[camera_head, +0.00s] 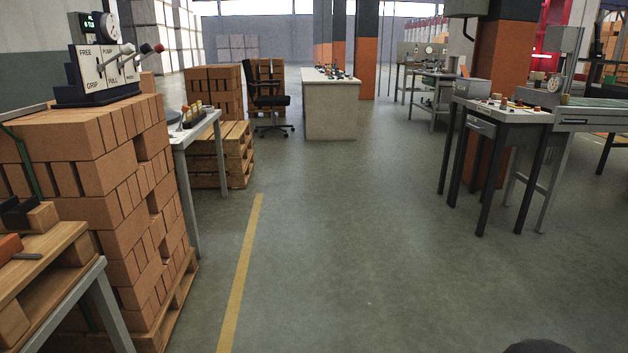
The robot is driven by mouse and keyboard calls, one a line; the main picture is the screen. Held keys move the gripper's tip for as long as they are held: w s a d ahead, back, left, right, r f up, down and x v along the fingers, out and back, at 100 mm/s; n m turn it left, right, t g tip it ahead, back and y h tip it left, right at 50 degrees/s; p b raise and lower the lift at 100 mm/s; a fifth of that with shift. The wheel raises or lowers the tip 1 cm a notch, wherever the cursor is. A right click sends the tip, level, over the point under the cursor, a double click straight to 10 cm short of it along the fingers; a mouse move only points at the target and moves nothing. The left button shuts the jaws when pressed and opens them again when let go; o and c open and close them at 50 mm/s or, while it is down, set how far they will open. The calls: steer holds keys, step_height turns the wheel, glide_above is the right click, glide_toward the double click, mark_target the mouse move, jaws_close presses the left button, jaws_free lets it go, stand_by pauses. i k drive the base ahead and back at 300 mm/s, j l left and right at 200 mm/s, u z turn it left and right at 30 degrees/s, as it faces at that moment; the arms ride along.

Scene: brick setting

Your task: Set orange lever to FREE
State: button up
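A white control panel (108,68) with a dark base stands at the upper left, on top of a tall brick stack. Its face carries the printed words FREE, GRIP and PUMP; other lettering is too small to read surely. Levers stick out to the right from it. One ends in a red or orange-red knob (159,47), another in a dark knob (145,48), and a pale lever end (128,49) is beside FREE and GRIP. I cannot tell which lever is the orange one or its setting. My gripper is not in view.
The brick stack (120,190) rests on a pallet at left, with a wooden-topped table (45,275) before it. A white table (197,128) stands behind. A black chair (268,100) and pale counter (331,108) are farther back. Workbenches (500,112) stand right. The middle floor is clear.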

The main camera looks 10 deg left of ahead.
mark_target(184, 109)
steer(key=i+u, duration=0.1)
steer(key=i, duration=0.5)
steer(key=i+l+u, duration=0.1)
steer(key=i, duration=0.5)
steer(key=i+l+u, duration=0.1)
steer(key=i, duration=0.5)
steer(key=i+l+u, duration=0.15)
steer(key=i+u, duration=0.25)
steer(key=i+l+u, duration=0.6)
steer(key=u, duration=0.15)
steer(key=i+l+u, duration=0.35)
steer(key=k+l, duration=0.1)
